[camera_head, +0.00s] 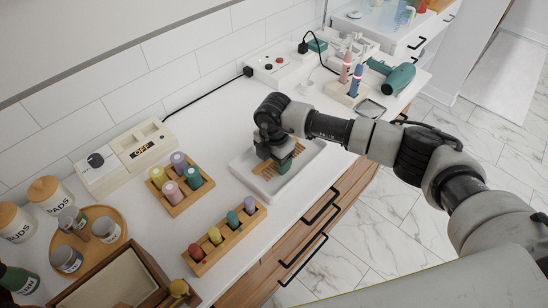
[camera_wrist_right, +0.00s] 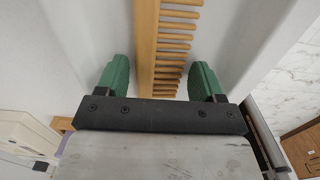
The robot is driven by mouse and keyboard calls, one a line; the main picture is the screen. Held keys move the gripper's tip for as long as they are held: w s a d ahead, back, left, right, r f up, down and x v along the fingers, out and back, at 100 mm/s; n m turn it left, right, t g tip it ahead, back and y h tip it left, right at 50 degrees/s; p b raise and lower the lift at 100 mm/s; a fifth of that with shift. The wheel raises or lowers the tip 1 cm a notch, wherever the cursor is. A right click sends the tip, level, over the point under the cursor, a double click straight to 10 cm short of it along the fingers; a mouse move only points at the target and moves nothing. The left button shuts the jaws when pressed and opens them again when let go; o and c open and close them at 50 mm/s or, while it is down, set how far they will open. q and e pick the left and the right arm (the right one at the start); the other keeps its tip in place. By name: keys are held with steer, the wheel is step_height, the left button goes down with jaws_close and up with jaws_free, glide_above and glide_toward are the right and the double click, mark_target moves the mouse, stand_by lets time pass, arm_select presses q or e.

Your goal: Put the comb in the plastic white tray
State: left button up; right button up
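The wooden comb (camera_head: 266,170) shows in the head view inside the white tray (camera_head: 240,166), on both sides of my right gripper (camera_head: 279,166). In the right wrist view the comb (camera_wrist_right: 146,45) runs lengthwise, its teeth pointing right. My right gripper (camera_wrist_right: 160,82) points down over the tray. Its two green fingers are apart, one on each side of the comb, with a gap on both sides. Part of the comb is hidden behind the gripper. My left gripper is not in view.
Two wooden holders with coloured pegs (camera_head: 180,184) (camera_head: 226,237) stand left of the tray. A white device marked OFF (camera_head: 130,156) is behind them. A green hair dryer (camera_head: 397,78) and a toothbrush stand (camera_head: 346,91) are at the right. The counter's front edge runs close by the tray.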

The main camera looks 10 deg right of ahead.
mark_target(274, 163)
steer(key=shift+o, duration=0.8)
steer(key=shift+r, duration=0.1)
steer(key=shift+r, duration=0.2)
step_height(274, 163, up, 12)
steer(key=b, duration=0.2)
